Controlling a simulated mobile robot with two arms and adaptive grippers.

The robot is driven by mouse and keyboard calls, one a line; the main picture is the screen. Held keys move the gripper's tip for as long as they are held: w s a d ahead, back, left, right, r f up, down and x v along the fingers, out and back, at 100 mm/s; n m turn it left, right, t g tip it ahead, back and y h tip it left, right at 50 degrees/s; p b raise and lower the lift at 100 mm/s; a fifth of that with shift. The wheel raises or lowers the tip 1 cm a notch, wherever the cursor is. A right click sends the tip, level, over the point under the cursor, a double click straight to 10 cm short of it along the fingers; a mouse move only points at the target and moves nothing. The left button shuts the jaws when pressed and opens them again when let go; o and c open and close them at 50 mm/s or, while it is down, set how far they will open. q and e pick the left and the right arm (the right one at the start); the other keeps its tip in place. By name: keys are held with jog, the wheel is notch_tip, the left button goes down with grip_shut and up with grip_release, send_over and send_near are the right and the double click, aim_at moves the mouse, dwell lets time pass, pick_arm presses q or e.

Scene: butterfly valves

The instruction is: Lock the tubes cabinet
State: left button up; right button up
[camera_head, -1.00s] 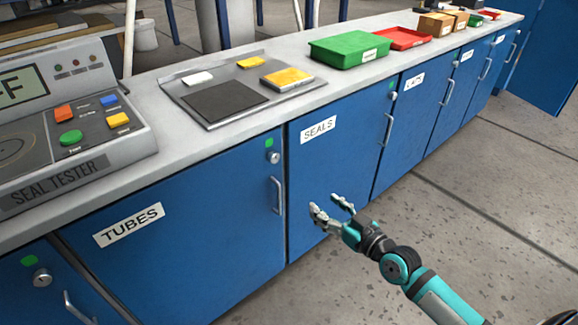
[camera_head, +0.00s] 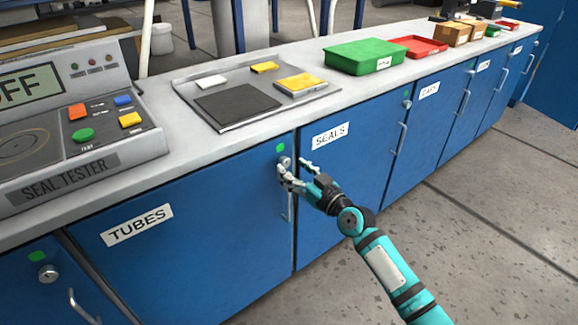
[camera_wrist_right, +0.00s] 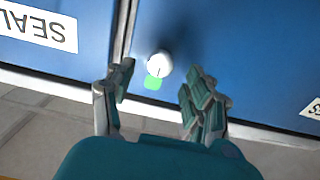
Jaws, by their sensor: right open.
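The blue tubes cabinet (camera_head: 190,235) has a white "TUBES" label and a closed door under the counter. Its round silver lock knob (camera_head: 284,161) is at the door's upper right, with a green indicator (camera_head: 280,148) just above it. My right gripper (camera_head: 293,166) is open in front of the knob and partly covers it and the door handle (camera_head: 289,207). In the wrist view the knob (camera_wrist_right: 159,63) and green indicator (camera_wrist_right: 153,83) lie just beyond the gap between the open fingers (camera_wrist_right: 157,88). The fingers seem not to touch the knob. My left gripper is not in view.
The closed seals cabinet (camera_head: 350,185) adjoins on the right. The seal tester (camera_head: 70,150), a grey tray with a dark pad (camera_head: 237,104), a green bin (camera_head: 364,53) and a red bin (camera_head: 416,46) stand on the counter. The floor in front is free.

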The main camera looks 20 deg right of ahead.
aim_at(285, 163)
jog(key=shift+w+a, duration=0.25)
jog(key=shift+w, duration=0.4)
jog(key=shift+w+a, duration=0.2)
jog(key=shift+w, duration=0.4)
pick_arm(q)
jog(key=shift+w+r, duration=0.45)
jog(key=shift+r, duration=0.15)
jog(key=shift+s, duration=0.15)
pick_arm(e)
jog(key=shift+c, duration=0.4)
grip_shut()
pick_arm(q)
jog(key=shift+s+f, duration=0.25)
